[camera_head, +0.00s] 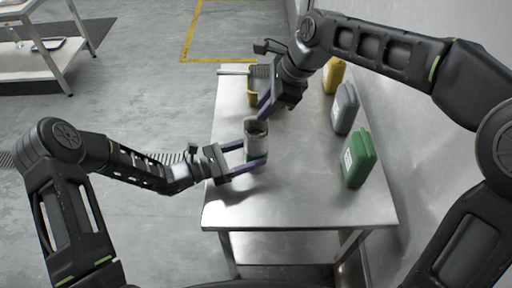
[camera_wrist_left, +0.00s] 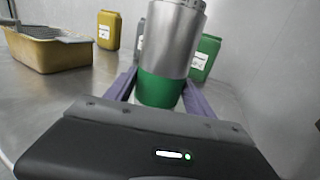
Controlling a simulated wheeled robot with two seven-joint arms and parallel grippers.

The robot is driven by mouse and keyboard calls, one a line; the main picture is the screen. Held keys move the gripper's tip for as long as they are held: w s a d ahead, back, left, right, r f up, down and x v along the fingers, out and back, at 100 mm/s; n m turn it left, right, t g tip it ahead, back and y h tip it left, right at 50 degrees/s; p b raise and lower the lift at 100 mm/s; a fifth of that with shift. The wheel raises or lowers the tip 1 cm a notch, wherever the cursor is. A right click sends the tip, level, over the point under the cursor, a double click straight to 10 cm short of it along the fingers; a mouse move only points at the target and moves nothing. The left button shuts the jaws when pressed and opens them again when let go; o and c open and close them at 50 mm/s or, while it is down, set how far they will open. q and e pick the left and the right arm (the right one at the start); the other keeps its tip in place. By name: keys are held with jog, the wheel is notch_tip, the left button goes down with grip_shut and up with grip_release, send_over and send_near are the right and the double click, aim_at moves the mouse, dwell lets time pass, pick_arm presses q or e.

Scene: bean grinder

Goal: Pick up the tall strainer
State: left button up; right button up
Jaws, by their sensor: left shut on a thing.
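A silver metal cylinder with a green lower band (camera_head: 256,145) stands upright near the table's left edge. It looks open at the top; I cannot tell whether it is the tall strainer. My left gripper (camera_head: 262,166) is shut on it low down, with purple fingers on both sides.
The metal table (camera_head: 300,205) is bare at the front. Yellow (camera_head: 335,76), grey (camera_head: 345,108) and green (camera_head: 358,160) jugs line its right side by the wall. The yellow tray also shows in the left wrist view (camera_wrist_left: 45,53). A pale handle (camera_head: 232,72) lies at the back.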

jog(key=shift+f, duration=0.2)
send_over(255, 129)
jog(key=s, duration=0.3)
jog(key=shift+w+f, duration=0.2)
jog(key=shift+f, duration=2.1)
grip_shut()
jog(key=shift+r, duration=0.1)
